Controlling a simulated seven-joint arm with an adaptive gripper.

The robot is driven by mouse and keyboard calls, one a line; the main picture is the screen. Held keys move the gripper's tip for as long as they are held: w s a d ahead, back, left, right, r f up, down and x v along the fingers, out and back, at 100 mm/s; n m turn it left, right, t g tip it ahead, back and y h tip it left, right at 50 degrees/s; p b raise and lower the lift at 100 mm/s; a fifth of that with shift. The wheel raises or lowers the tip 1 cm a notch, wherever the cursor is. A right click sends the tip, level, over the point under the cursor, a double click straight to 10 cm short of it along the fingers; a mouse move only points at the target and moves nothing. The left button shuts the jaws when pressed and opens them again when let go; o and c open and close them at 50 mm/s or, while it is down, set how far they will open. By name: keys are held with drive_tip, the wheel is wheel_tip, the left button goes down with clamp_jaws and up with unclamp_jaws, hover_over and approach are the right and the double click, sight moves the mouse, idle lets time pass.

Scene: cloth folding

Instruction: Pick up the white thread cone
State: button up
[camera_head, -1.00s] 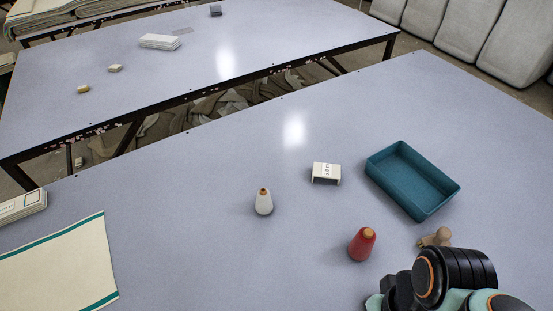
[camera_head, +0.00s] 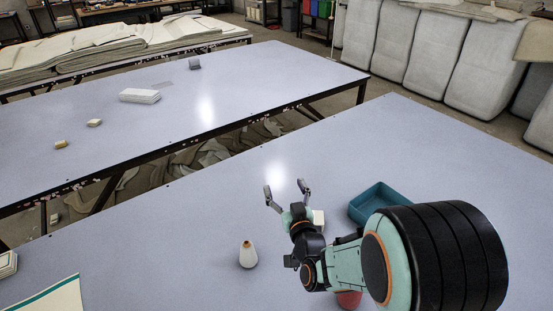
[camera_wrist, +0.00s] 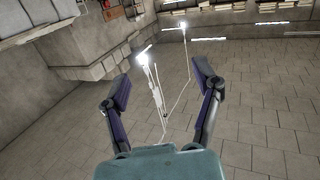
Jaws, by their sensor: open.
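The white thread cone (camera_head: 248,256) stands upright on the near table in the head view, with a tan tip. My gripper (camera_head: 287,189) is open and empty, raised above the table to the upper right of the cone and apart from it. Its fingers point away toward the back. In the wrist view my gripper (camera_wrist: 162,90) shows two spread fingers with nothing between them. The cone does not show in the wrist view, which looks out over the floor and wall.
A teal tray (camera_head: 362,212) lies right of my gripper. A red cone (camera_head: 348,299) and a white block (camera_head: 319,221) are partly hidden by my arm. A cream cloth with a green stripe (camera_head: 50,297) lies at the lower left. The table (camera_head: 180,235) left of the cone is clear.

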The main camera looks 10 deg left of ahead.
sight(248, 245)
drive_tip(key=s+a+f+g, duration=0.1)
drive_tip(key=a+f, duration=0.1)
drive_tip(key=f, duration=0.4)
drive_tip(key=s+a+f+g, duration=0.2)
drive_tip(key=f, duration=0.4)
drive_tip(key=s+a+f+n+g, duration=0.1)
drive_tip(key=s+a+f, duration=0.1)
drive_tip(key=f, duration=0.4)
drive_tip(key=shift+s+a+f+g, duration=0.15)
drive_tip(key=shift+s+f+g, duration=0.05)
drive_tip(key=shift+g, duration=0.1)
drive_tip(key=x, duration=0.6)
drive_tip(key=shift+w+a+r, duration=0.1)
drive_tip(key=shift+w+a, duration=0.1)
drive_tip(key=shift+a, duration=0.05)
clamp_jaws()
